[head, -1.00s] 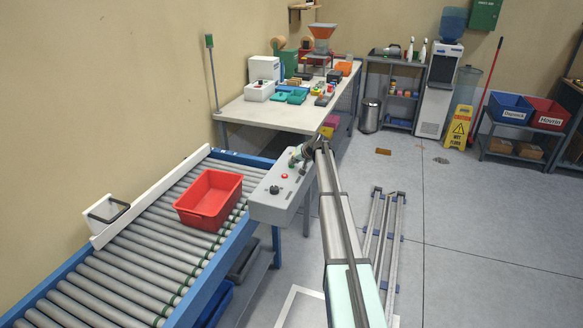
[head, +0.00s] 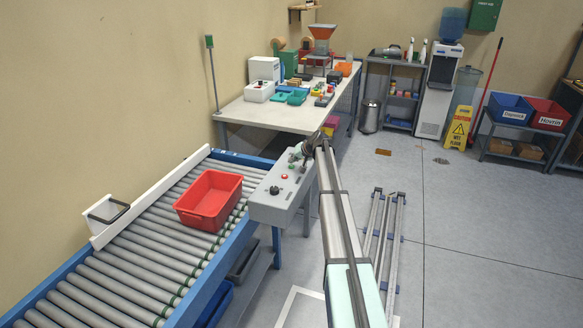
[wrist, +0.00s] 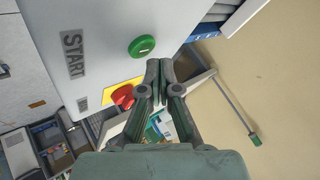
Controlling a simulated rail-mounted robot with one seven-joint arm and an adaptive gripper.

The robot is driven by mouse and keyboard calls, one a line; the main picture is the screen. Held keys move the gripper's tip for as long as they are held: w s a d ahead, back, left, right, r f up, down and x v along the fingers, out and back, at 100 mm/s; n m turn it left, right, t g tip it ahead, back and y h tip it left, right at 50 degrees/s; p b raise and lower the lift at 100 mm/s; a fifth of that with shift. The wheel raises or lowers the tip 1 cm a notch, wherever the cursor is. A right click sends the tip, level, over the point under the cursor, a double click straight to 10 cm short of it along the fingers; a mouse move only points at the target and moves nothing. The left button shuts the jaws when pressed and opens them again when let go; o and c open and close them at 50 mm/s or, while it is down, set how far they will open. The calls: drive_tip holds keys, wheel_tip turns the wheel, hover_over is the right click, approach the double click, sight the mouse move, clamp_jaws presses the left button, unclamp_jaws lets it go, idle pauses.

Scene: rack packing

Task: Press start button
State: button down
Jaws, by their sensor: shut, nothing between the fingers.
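The grey control box (head: 262,208) stands beside the roller conveyor in the head view. In the wrist view its panel (wrist: 103,27) carries the word START (wrist: 73,53), a round green button (wrist: 142,46) and a red mushroom button (wrist: 122,96) on a yellow plate. My gripper (wrist: 160,66) is shut and empty, its tips a little below and right of the green button in the picture. I cannot tell how far they are from the panel. In the head view my gripper (head: 298,156) is small at the box's far end, and I cannot make out the green button clearly.
A red bin (head: 209,199) sits on the roller conveyor (head: 125,258) left of the box. A workbench (head: 270,116) with several items stands behind the box. The floor to the right is mostly open, with a metal frame (head: 381,240) lying there.

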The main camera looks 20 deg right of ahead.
sight(293, 166)
drive_tip(key=shift+r, duration=0.1)
drive_tip(key=shift+r+p, duration=0.5)
drive_tip(key=shift+r, duration=1.95)
